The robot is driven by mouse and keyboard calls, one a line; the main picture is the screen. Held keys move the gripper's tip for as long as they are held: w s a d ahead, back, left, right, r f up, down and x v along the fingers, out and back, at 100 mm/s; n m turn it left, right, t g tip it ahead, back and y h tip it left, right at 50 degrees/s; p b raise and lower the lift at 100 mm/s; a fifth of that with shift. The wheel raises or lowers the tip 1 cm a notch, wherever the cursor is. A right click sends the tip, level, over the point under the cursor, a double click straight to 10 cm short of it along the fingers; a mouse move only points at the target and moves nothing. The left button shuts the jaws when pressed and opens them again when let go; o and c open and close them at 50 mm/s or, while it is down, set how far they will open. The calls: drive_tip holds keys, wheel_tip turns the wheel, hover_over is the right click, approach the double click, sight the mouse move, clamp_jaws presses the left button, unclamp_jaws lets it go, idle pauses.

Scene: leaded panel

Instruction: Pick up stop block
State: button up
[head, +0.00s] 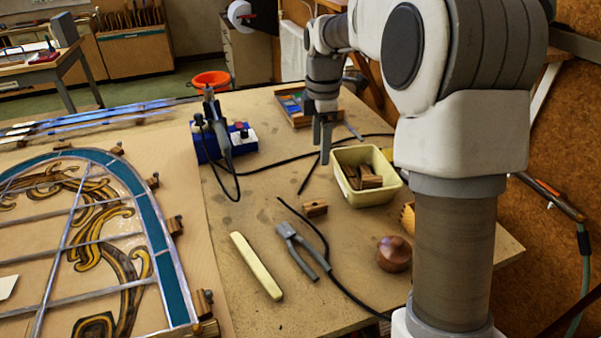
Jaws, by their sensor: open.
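My gripper (325,158) points down above the bench, just left of the cream tub's back corner, with nothing seen between its fingers. The fingers appear nearly side-on, so their gap is hard to see. A small brown wooden block (315,209) lies alone on the bench in front of the tub, nearer the camera than my gripper and apart from it. More wooden blocks (369,181) lie inside the cream tub (392,192). Similar small blocks, one at the panel's lower right corner (204,302), stand along the edge of the leaded panel (172,260).
Pliers (301,248), a pale yellow bar (256,265) and a round wooden piece (394,254) lie near the loose block. A black cable (327,240) runs beside it. A soldering iron stand (210,148) is left of my gripper; a wooden tray (297,118) is behind.

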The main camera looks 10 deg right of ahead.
wheel_tip(320, 180, down, 3)
drive_tip(key=w+n, duration=0.2)
drive_tip(key=w, duration=0.1)
hover_over(315, 202)
drive_tip(key=shift+g, duration=0.3)
drive_tip(key=f, duration=1.2)
drive_tip(key=shift+s+b, duration=0.25)
drive_tip(key=shift+b, duration=0.05)
drive_tip(key=shift+s+a+f, duration=0.1)
drive_tip(key=shift+s+f, duration=0.05)
drive_tip(key=shift+f, duration=2.55)
clamp_jaws()
